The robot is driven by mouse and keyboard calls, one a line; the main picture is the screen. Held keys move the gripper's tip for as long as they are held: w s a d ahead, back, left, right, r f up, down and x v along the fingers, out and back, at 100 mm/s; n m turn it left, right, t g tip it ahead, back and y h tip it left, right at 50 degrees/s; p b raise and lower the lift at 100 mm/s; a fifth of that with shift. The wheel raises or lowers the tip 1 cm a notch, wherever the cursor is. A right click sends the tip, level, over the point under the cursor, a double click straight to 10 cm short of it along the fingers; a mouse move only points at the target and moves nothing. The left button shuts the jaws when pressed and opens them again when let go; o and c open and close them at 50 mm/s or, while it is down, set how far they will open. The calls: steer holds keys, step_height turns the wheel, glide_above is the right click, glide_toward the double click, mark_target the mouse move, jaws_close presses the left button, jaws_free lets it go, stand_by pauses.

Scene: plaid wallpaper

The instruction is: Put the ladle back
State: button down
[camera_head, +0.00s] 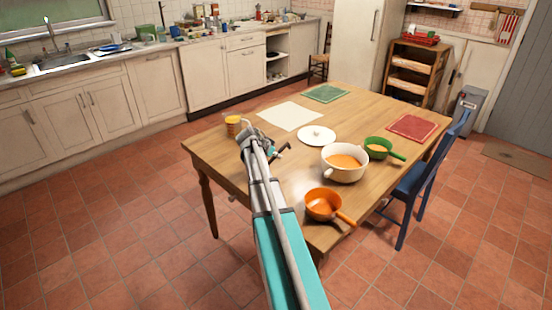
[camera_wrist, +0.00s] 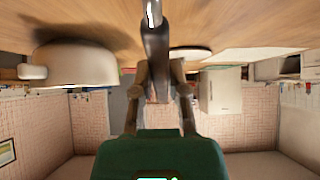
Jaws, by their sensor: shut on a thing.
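In the wrist view, which looks upside down, my gripper (camera_wrist: 161,82) is shut on the ladle (camera_wrist: 156,45), a dark handle with a shiny metal part running out of the top edge. The ladle's bowl is not visible. In the head view my arm reaches over the table's left part; a small dark piece sticks out at its end, and I cannot tell whether it is ladle or finger. A white pot (camera_head: 345,163) of orange soup stands right of my gripper; it also shows in the wrist view (camera_wrist: 75,64).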

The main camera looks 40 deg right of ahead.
steer(key=shift+f, duration=0.2)
steer(key=c, duration=0.6)
jaws_free()
steer(key=shift+c, duration=0.2)
steer(key=shift+r, duration=0.3)
steer(key=shift+p+v, duration=0.85)
steer(key=shift+v, duration=0.15)
steer(key=p+v, duration=0.7)
steer(key=v, duration=0.3)
steer(key=shift+f, duration=0.1)
steer(key=s+a+f+n+y, duration=0.1)
steer(key=s+a+n+y, duration=0.2)
steer(key=a, duration=0.9)
steer(key=s+a+f+n+y, duration=0.2)
steer(key=s+a+n, duration=0.6)
steer(key=a, duration=0.5)
steer(key=s+a+f+n+y, duration=0.2)
steer(key=s+a+n+y, duration=0.2)
steer(key=a, duration=0.8)
steer(key=shift+s+a+f+n+g, duration=0.2)
steer(key=shift+s+a+n+g, duration=0.1)
steer(key=shift+s+n, duration=0.65)
